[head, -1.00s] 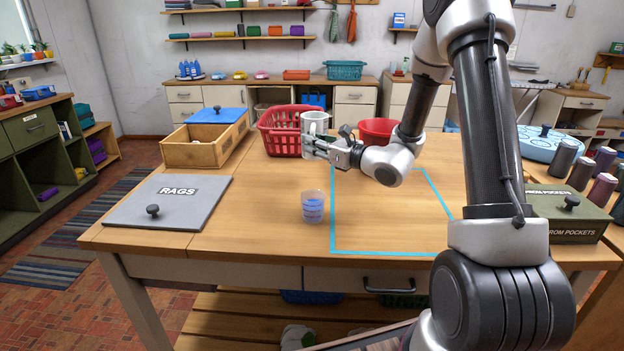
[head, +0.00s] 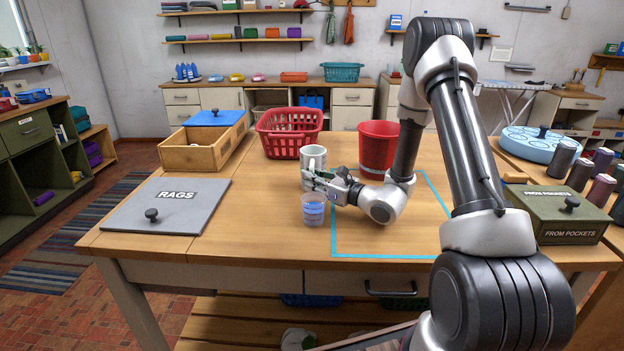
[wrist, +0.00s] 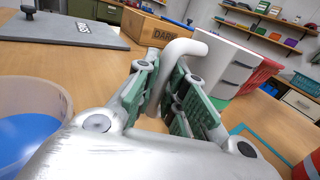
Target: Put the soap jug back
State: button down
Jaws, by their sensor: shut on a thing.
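The white soap jug (head: 313,156) stands upright over the middle of the table, in front of the red basket. My gripper (head: 318,178) reaches in from the right and is shut on its handle. In the wrist view the green-padded fingers (wrist: 178,98) close on either side of the white handle (wrist: 187,47), with the jug's body (wrist: 222,65) just beyond. My gripper hides part of the jug's lower side, so I cannot tell whether its base touches the table.
A clear cup with blue liquid (head: 313,212) stands close in front of my gripper. Behind are the red basket (head: 290,145), a red bucket (head: 377,150) and a wooden box (head: 190,158). A grey RAGS lid (head: 180,212) lies left. The blue-taped area (head: 390,256) looks mostly clear.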

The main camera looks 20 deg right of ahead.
jog(key=c, duration=1.5)
grip_release()
jog(key=shift+f, duration=0.1)
jog(key=shift+s+d, duration=0.2)
jog(key=v, duration=1.1)
jog(key=shift+s+d, duration=0.15)
jog(key=shift+s, duration=0.05)
jog(key=shift+d, duration=0.1)
